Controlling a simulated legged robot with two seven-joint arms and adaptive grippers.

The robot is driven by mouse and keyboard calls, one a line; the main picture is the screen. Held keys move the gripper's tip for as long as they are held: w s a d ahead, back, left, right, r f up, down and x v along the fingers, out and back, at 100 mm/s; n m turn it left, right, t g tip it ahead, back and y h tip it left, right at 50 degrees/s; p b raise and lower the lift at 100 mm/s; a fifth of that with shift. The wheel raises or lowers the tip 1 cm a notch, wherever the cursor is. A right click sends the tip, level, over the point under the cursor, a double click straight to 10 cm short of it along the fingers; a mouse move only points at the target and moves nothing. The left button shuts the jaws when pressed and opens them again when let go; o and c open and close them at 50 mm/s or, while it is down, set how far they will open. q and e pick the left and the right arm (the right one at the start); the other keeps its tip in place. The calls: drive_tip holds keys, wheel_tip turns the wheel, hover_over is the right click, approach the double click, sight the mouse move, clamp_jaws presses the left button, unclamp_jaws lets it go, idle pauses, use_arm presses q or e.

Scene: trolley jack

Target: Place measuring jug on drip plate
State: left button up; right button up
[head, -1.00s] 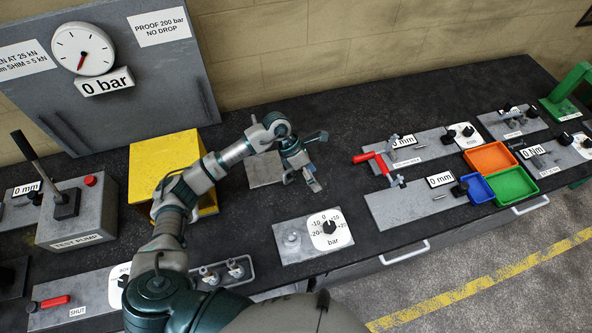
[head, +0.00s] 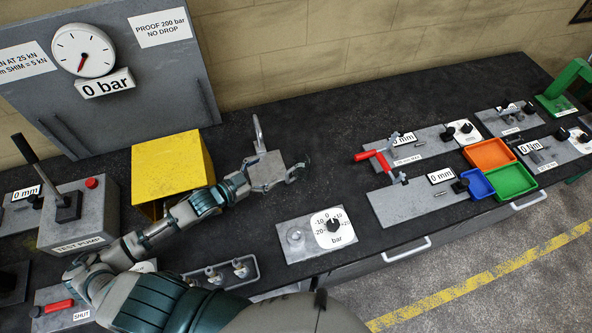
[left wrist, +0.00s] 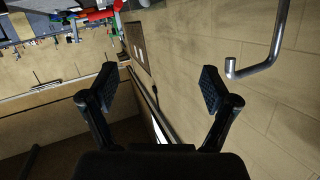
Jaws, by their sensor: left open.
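No measuring jug can be made out in either view. A square grey plate (head: 266,171), probably the drip plate, lies on the dark bench right of the yellow box. A curved grey pipe (head: 258,134) stands at its back edge. It also shows at the right in the left wrist view (left wrist: 262,66). My left gripper (head: 299,171) is at the plate's right side, fingers pointing right. In the left wrist view the left gripper (left wrist: 159,85) is open, with nothing between its fingers. Its height over the bench is unclear. My right gripper is not in view.
A yellow box (head: 172,168) and the test pump (head: 78,218) stand left. A bar dial panel (head: 316,235) lies in front. Orange (head: 489,157), blue and green trays sit right, beside red-handled fixtures. The bench between plate and fixtures is clear.

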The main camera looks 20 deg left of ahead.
sight(287, 172)
use_arm(q)
drive_tip(key=w+d+f, duration=0.2)
drive_tip(key=w+d+f+n+g, duration=0.1)
drive_tip(key=w+f, duration=0.1)
drive_tip(key=f, duration=0.1)
drive_tip(key=w+d+f+n+g+p, duration=0.1)
drive_tip(key=w+d+f, duration=0.1)
drive_tip(key=shift+w+d+f+y, duration=0.25)
drive_tip(key=shift+w+d+y, duration=0.05)
drive_tip(key=shift+y, duration=0.1)
drive_tip(key=p+x, duration=0.1)
drive_tip(key=x, duration=0.3)
drive_tip(key=shift+w+d+f, duration=0.1)
drive_tip(key=shift+w+d, duration=0.1)
drive_tip(key=shift+w, duration=0.15)
drive_tip(key=shift+w+d+f, duration=0.2)
drive_tip(key=shift+w+f, duration=0.05)
drive_tip(key=shift+w, duration=0.05)
drive_tip(key=c, duration=1.3)
drive_tip(key=shift+c, duration=0.5)
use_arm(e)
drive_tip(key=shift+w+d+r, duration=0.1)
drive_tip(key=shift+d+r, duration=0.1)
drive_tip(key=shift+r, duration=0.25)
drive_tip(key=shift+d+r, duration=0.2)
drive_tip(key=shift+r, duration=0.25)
use_arm(q)
drive_tip(key=shift+r, duration=0.1)
